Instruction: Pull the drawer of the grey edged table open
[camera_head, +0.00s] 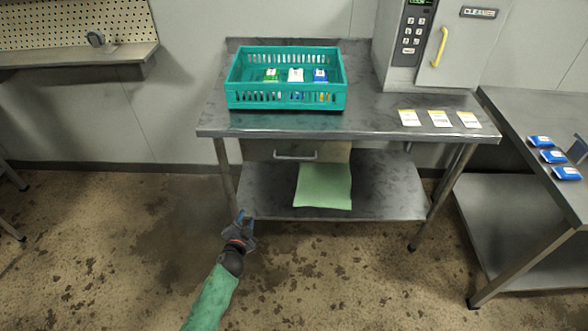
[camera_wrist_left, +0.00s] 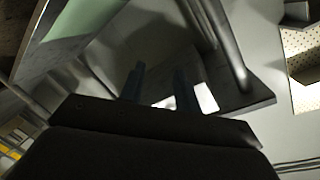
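The grey metal table (camera_head: 400,128) stands against the wall in the head view. Its drawer (camera_head: 258,150) sits under the left part of the top, with a pale bar handle (camera_head: 296,156) on the front, and looks closed. My left gripper (camera_head: 244,216) is low in front of the table, left of and below the handle, apart from it. In the left wrist view my two dark fingers (camera_wrist_left: 160,88) stand apart with nothing seen between them. My right gripper is in neither view.
A teal crate (camera_head: 285,97) with several packets stands on the tabletop, and three cards (camera_head: 439,118) lie at its right. A green sheet (camera_head: 325,187) lies on the lower shelf (camera_head: 390,195). Another table (camera_head: 510,105) stands at the right. The floor in front is clear.

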